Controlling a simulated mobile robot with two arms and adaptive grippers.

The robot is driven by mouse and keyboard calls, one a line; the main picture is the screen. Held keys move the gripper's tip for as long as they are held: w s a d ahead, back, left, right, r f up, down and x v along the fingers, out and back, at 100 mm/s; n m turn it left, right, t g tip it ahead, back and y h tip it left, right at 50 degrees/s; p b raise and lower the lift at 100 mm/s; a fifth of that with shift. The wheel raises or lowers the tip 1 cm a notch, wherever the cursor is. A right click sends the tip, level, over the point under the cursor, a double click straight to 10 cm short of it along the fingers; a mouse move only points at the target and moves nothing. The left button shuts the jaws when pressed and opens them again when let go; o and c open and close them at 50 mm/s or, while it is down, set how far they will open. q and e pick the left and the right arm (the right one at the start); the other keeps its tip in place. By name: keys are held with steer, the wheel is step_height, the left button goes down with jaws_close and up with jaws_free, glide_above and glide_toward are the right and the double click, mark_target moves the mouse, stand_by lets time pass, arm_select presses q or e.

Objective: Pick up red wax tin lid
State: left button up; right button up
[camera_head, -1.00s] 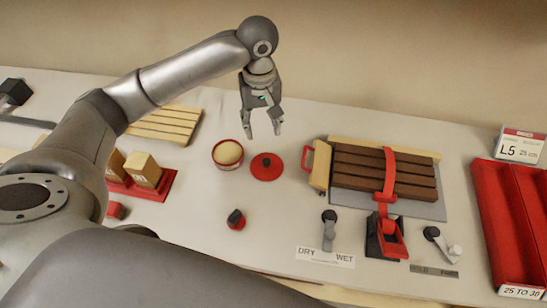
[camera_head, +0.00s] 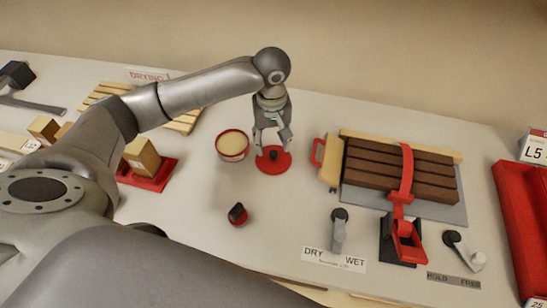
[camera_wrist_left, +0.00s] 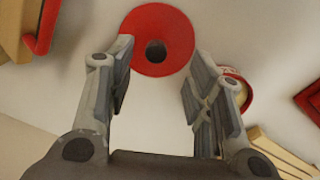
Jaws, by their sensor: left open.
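The red wax tin lid (camera_head: 272,161) is a flat red disc with a dark knob, lying on the bench. In the left wrist view the lid (camera_wrist_left: 152,28) shows at the top, ahead of the fingertips, its dark knob between their lines. My left gripper (camera_head: 273,146) is open and empty, above the lid, its fingers pointing down around the knob. In the left wrist view its two fingers (camera_wrist_left: 162,70) stand wide apart. Contact with the lid cannot be told. The red tin (camera_head: 232,146) with pale wax stands just left of the lid. My right gripper is not in view.
A strapped stack of brown slats (camera_head: 385,165) with a red-handled block (camera_head: 326,161) lies right of the lid. A dark-knobbed red piece (camera_head: 237,215), a DRY/WET lever (camera_head: 338,235) and a red tray (camera_head: 152,178) are nearer.

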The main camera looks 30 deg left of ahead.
mark_target(273, 153)
arm_select(q)
steer(key=shift+w+d+f+p, duration=0.1)
steer(key=shift+f+p, duration=0.25)
steer(key=shift+f, duration=1.15)
steer(key=shift+w+f+p, duration=0.1)
steer(key=shift+f+p, duration=0.25)
steer(key=shift+f, duration=1.15)
steer(key=c, duration=1)
